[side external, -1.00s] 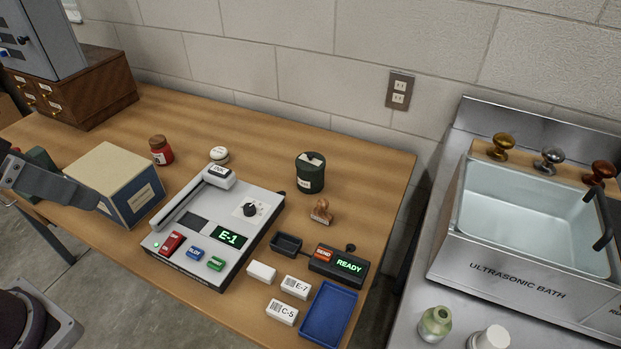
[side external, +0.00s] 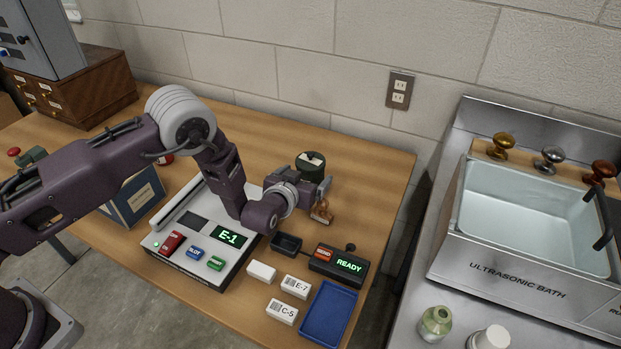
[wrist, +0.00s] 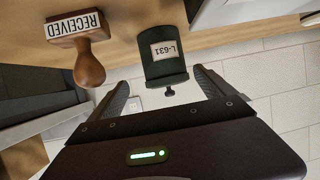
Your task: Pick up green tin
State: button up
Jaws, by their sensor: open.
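A wooden RECEIVED stamp (wrist: 88,62) is close beside one finger; it also shows in the side view (side external: 322,212). The printer device (side external: 180,256) lies under my forearm.

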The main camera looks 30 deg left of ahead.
aim_at(311, 166)
jog(key=x, duration=0.4)
jog(key=a+x, duration=0.1)
jog(key=x, duration=0.1)
jog(key=shift+w+f, duration=0.1)
jog(key=shift+w, duration=0.1)
jog(key=c, duration=2)
jog(key=shift+r, duration=0.2)
grip_shut()
